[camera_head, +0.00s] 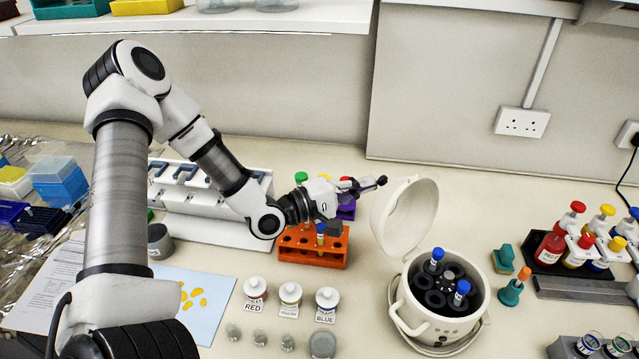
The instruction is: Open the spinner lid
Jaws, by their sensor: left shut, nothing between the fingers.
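The spinner (440,300) is a round white pot at the lower right of centre. Its lid (408,215) stands raised, tilted up at the back left of the pot. Inside the dark rotor are two blue-capped tubes (435,260). My left gripper (380,182) is shut and empty, with its fingertips just left of the lid's upper edge. From this view I cannot tell whether they touch the lid. My right gripper is not in view.
An orange rack (313,250) stands below my left forearm. White bottles (290,293) stand in front of it. A rack of red, yellow and blue bottles (552,249) is at the right. A teal item (512,290) stands close right of the spinner.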

